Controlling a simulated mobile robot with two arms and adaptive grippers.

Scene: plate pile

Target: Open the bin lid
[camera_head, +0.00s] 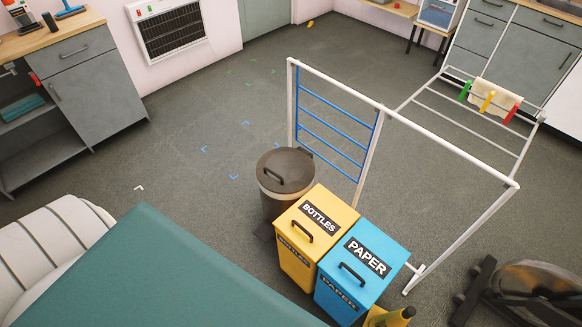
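Three lidded bins stand together on the floor at the middle of the head view. The round bin (272,205) is grey-brown, with a dark round lid (291,163) and a handle on it. The yellow bottles bin (294,261) has a yellow lid (309,228) with a black handle. The blue paper bin (335,300) has a blue lid (369,262) with a black handle. All three lids look closed. Neither of my grippers is in view.
A white drying rack (444,150) with blue bars stands behind the bins. A green-topped surface (165,275) fills the front left. A dark round-bodied object (530,285) is at the lower right. Open floor (200,110) lies behind and left of the bins.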

